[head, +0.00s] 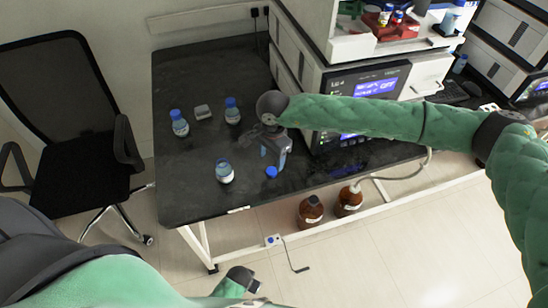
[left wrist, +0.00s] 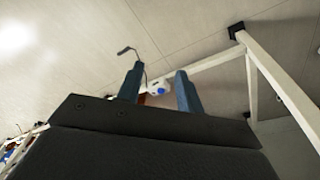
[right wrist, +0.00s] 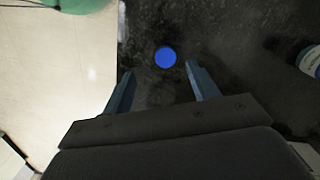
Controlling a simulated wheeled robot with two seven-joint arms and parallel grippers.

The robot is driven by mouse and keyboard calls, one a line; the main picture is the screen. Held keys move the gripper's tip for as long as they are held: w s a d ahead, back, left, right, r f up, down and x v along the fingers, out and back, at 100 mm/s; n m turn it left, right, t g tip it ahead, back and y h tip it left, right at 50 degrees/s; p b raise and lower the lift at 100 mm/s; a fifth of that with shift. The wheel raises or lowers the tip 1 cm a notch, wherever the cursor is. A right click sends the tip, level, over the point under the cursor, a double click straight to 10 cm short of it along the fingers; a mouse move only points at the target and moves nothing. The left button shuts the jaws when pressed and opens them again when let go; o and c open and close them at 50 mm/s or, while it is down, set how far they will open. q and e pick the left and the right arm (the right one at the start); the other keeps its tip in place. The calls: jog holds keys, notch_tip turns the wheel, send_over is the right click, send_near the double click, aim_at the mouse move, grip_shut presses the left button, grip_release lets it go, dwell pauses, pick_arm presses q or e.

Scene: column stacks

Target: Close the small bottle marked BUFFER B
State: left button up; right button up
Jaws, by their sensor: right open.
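A loose blue cap (head: 271,172) lies on the black bench near its front edge. It also shows in the right wrist view (right wrist: 166,57), just beyond and between the fingertips. My right gripper (head: 274,157) is open and empty above the cap. A small bottle (head: 225,174) with a white label stands upright to the left of the cap; its top looks uncapped, and its label is too small to read. Part of it shows at the right wrist view's right edge (right wrist: 312,62). My left gripper (left wrist: 160,80) is open and empty, low in front of the bench.
Two blue-capped bottles, one at the left (head: 180,125) and one farther back (head: 232,112), stand beside a small grey block (head: 203,112). Instruments (head: 365,90) fill the bench's right side. Brown bottles (head: 311,212) stand below. A black chair (head: 75,130) is at the left.

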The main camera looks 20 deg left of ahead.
aim_at(272, 171)
jog(key=shift+w+d+t, duration=0.15)
jog(key=shift+w+d, duration=0.1)
jog(key=shift+w, duration=0.25)
jog(key=shift+w+d+t, duration=0.15)
jog(key=shift+w+d, duration=0.1)
jog(key=shift+w, duration=0.2)
pick_arm(q)
jog(key=shift+s+a+f+g, duration=0.25)
jog(key=shift+s+g, duration=0.15)
jog(key=shift+s, duration=0.25)
pick_arm(e)
jog(key=shift+f, duration=0.2)
notch_tip(272, 171, down, 2)
jog(key=shift+s+a+f+p, duration=0.1)
jog(key=shift+f+p, duration=0.05)
jog(key=shift+p, duration=0.55)
pick_arm(q)
jog(key=f, duration=0.3)
jog(key=shift+s+a+f, duration=0.1)
jog(key=shift+s+a, duration=0.1)
jog(key=shift+a, duration=0.15)
pick_arm(e)
jog(key=shift+f, duration=0.15)
pick_arm(q)
jog(key=shift+t, duration=0.3)
pick_arm(e)
jog(key=shift+a, duration=0.1)
